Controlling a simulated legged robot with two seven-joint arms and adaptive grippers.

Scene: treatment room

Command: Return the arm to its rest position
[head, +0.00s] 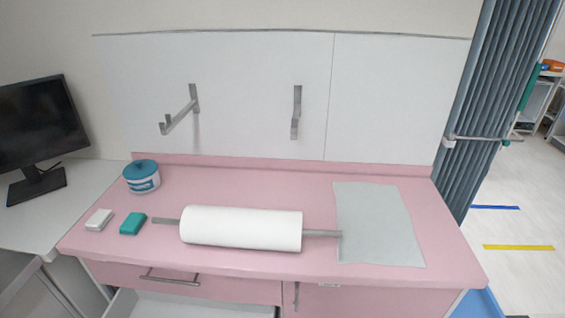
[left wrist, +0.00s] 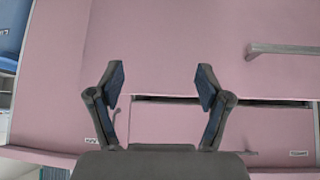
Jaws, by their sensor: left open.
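My left gripper (left wrist: 160,85) shows in the left wrist view with its two fingers spread apart and nothing between them. It faces the pink cabinet front (left wrist: 190,30), where drawer and door edges and a handle (left wrist: 285,49) show. No arm or gripper of mine shows in the head view. My right gripper is in neither view.
On the pink counter (head: 390,278) lie a white paper roll (head: 242,229) on a rod, a grey sheet (head: 378,225), a tub (head: 142,177) and two small boxes (head: 133,223). Wall brackets (head: 180,113) stick out behind. An open drawer (head: 190,304) projects below. A monitor (head: 40,125) stands left.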

